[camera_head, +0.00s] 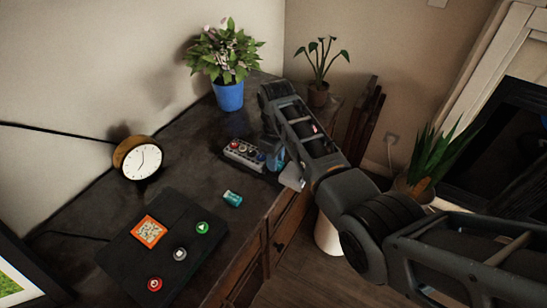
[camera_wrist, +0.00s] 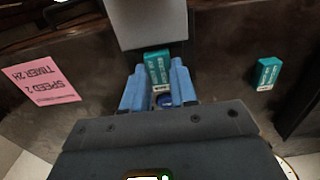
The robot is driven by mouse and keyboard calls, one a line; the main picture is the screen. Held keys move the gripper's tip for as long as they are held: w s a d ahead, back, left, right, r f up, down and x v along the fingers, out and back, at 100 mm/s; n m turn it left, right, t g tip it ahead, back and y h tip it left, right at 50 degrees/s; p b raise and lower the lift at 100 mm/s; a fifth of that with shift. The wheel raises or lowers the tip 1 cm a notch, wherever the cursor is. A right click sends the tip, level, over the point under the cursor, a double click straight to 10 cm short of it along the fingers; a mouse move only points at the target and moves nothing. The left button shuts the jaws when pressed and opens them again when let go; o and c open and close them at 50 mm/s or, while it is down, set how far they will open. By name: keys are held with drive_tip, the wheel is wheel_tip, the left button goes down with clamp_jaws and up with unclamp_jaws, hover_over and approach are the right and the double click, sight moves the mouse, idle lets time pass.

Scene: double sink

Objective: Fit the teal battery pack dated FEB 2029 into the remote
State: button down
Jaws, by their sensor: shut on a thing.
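My gripper (camera_head: 273,157) has blue fingers and is at the right part of the dark desk. In the wrist view my gripper (camera_wrist: 159,82) is shut on a teal battery pack (camera_wrist: 157,67) with pale print too small to read. The pack's far end meets or overlaps a pale grey block (camera_wrist: 147,24) in the picture; I cannot tell whether they touch, or whether the block is the remote. A pale piece (camera_head: 291,178) shows beside the gripper in the head view. A second teal pack (camera_wrist: 268,72) lies apart on the desk, also in the head view (camera_head: 232,198); its date is unreadable.
A grey box with coloured knobs (camera_head: 243,152) is left of the gripper. A blue-potted plant (camera_head: 228,95), a clock (camera_head: 142,161) and a dark panel with buttons (camera_head: 180,225) stand around the desk. A pink note (camera_wrist: 42,80) reads SPEED 2, TIMER 2H.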

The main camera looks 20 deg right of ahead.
drive_tip(key=shift+f, duration=0.5)
drive_tip(key=c, duration=0.8)
unclamp_jaws()
wheel_tip(320, 180, up, 8)
drive_tip(key=shift+f+b, duration=0.1)
drive_tip(key=shift+b, duration=0.25)
